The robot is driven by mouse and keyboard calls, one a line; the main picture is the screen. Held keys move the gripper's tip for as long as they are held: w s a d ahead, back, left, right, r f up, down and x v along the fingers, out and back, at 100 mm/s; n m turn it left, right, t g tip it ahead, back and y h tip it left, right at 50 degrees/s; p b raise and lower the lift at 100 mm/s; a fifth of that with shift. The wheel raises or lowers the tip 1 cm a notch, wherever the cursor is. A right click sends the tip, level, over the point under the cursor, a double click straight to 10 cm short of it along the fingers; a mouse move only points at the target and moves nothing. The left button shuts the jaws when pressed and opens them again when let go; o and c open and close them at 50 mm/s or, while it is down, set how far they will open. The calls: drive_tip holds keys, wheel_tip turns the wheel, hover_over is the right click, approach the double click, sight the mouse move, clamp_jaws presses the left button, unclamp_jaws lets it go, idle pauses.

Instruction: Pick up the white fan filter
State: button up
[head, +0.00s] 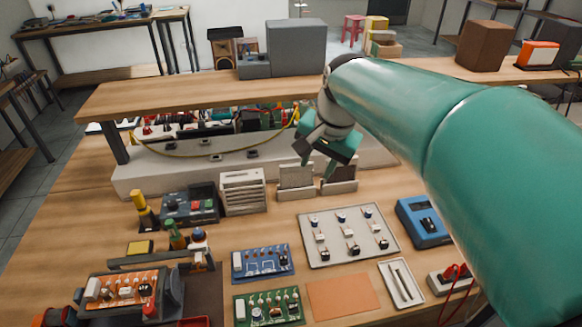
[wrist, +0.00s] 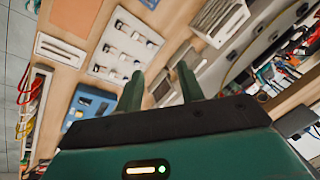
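A white louvred box (head: 243,191), which looks most like the fan filter, stands upright on the bench left of my gripper in the head view. It also shows at the top of the wrist view (wrist: 220,20). Two pale, shallow upright units, the left one (head: 296,181) and the right one (head: 341,184), stand to its right; I cannot tell whether either is a fan filter. My gripper (head: 318,168) is open and empty, above and close to these two units. Its two green fingers (wrist: 160,76) are apart in the wrist view, partly covering the units behind them.
A tray of small parts (head: 309,252) and a blue meter (head: 423,222) lie in front. A raised shelf (head: 200,95) with cables and parts beneath it is behind. A dark control box (head: 190,204) stands left of the louvred box. An orange mat (head: 340,297) lies at the front.

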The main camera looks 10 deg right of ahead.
drive_tip(key=w+f+m+g+y, duration=0.1)
drive_tip(key=w+f+m, duration=0.3)
drive_tip(key=w, duration=0.7)
drive_tip(key=m+g+y, duration=0.2)
drive_tip(key=m, duration=0.4)
hover_over(298, 164)
drive_tip(key=d, duration=0.2)
drive_tip(key=f, duration=0.9)
drive_tip(key=shift+s+a, duration=0.2)
drive_tip(key=shift+s, duration=0.15)
drive_tip(key=shift+w+f, duration=0.2)
drive_tip(key=shift+f, duration=0.3)
drive_tip(key=shift+x, duration=3.45)
drive_tip(key=shift+w+a+f, duration=0.1)
drive_tip(key=shift+w+f, duration=0.05)
drive_tip(key=shift+f, duration=0.05)
drive_tip(key=shift+c, duration=0.2)
clamp_jaws()
